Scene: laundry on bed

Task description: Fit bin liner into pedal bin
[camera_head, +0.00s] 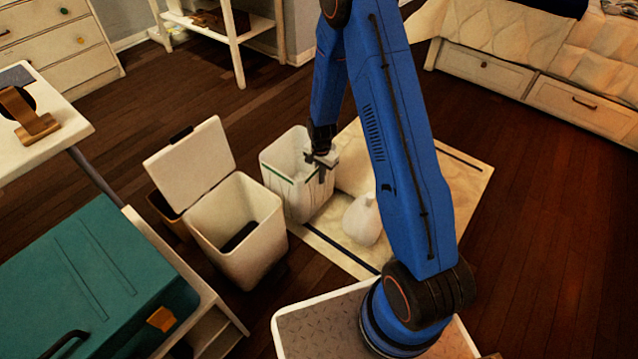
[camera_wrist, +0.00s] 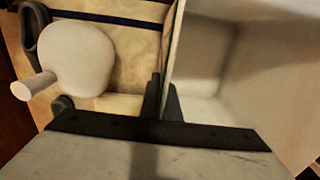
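The white pedal bin (camera_head: 262,238) stands on the floor with its lid (camera_head: 190,165) swung open; its inside shows a dark patch. Right of it is a white inner bucket (camera_head: 287,198) with thin green lines near its top, upright; I cannot tell whether it touches the rug. A separate liner cannot be made out clearly. My gripper (camera_head: 322,163) is at the bucket's right rim. In the wrist view its two dark fingertips (camera_wrist: 163,98) sit close together on either side of the bucket's wall (camera_wrist: 172,45), seemingly closed on it.
A teal case (camera_head: 90,270) on a low stand is at lower left. A bed with drawers (camera_head: 560,100) is at upper right. Wooden floor is clear at right.

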